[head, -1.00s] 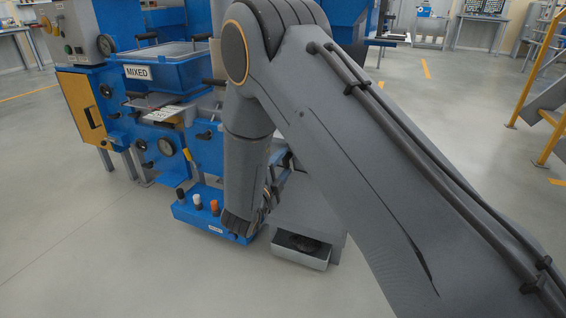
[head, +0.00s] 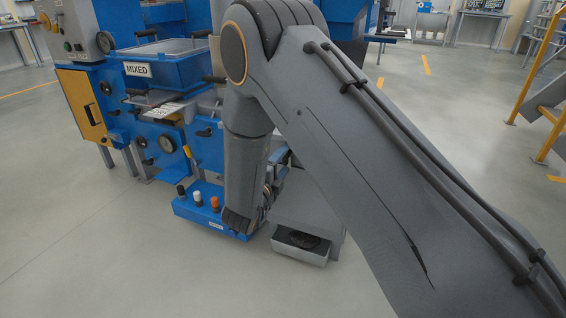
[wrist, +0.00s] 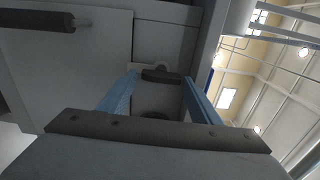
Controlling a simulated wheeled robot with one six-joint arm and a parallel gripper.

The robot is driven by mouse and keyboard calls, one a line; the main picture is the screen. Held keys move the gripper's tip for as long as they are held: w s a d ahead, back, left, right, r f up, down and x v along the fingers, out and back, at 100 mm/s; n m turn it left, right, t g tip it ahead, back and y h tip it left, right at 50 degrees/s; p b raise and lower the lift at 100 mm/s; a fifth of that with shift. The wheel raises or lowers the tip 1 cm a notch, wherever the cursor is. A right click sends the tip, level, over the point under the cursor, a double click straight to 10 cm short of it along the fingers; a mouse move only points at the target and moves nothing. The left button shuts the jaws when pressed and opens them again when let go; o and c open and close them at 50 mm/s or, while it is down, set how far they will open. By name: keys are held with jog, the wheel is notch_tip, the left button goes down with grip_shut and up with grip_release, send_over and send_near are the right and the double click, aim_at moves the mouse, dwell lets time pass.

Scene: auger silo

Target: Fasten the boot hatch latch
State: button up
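In the wrist view, the two blue fingers of my gripper (wrist: 160,80) stand apart on either side of a small dark latch-like knob (wrist: 160,75) on a pale mount. I cannot tell whether either finger touches it. A pale flat panel with a dark bar handle (wrist: 38,19) fills the upper left; it may be the hatch, but I cannot tell. In the head view my gripper (head: 277,172) is mostly hidden behind my forearm, beside the grey housing (head: 305,205) low on the machine. The latch is hidden there.
A grey tray (head: 300,254) with dark contents sits at the foot of the housing. A blue box with coloured knobs (head: 190,208) lies left of it. The blue machine with a MIXED bin (head: 165,70) stands behind. The floor at left is clear.

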jog(key=shift+o, duration=0.9)
